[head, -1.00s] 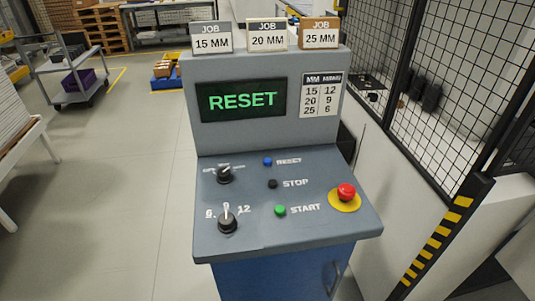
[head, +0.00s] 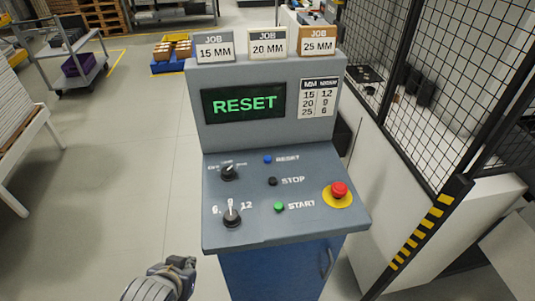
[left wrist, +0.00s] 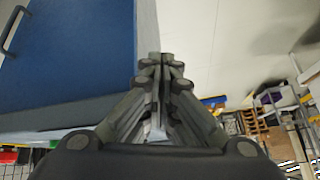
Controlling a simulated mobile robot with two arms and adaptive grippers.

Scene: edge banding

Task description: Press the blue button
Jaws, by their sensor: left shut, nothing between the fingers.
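The blue button (head: 267,159) sits on the sloped panel of the grey control console (head: 330,225), left of the label RESET. My left gripper (head: 180,266) shows at the bottom of the head view, left of the console and below its panel, apart from the button. In the left wrist view its fingers (left wrist: 160,62) are together with nothing between them, and the blue cabinet front of the console (left wrist: 75,50) is beside them. The button does not show in the left wrist view. The screen (head: 243,104) reads RESET in green. My right gripper is not in view.
A black button (head: 272,181), a green button (head: 279,207), two black knobs (head: 229,172) and a red emergency stop (head: 339,189) share the panel. A black mesh fence (head: 420,90) stands to the right. The floor to the left is open, with a cart (head: 75,60) farther back.

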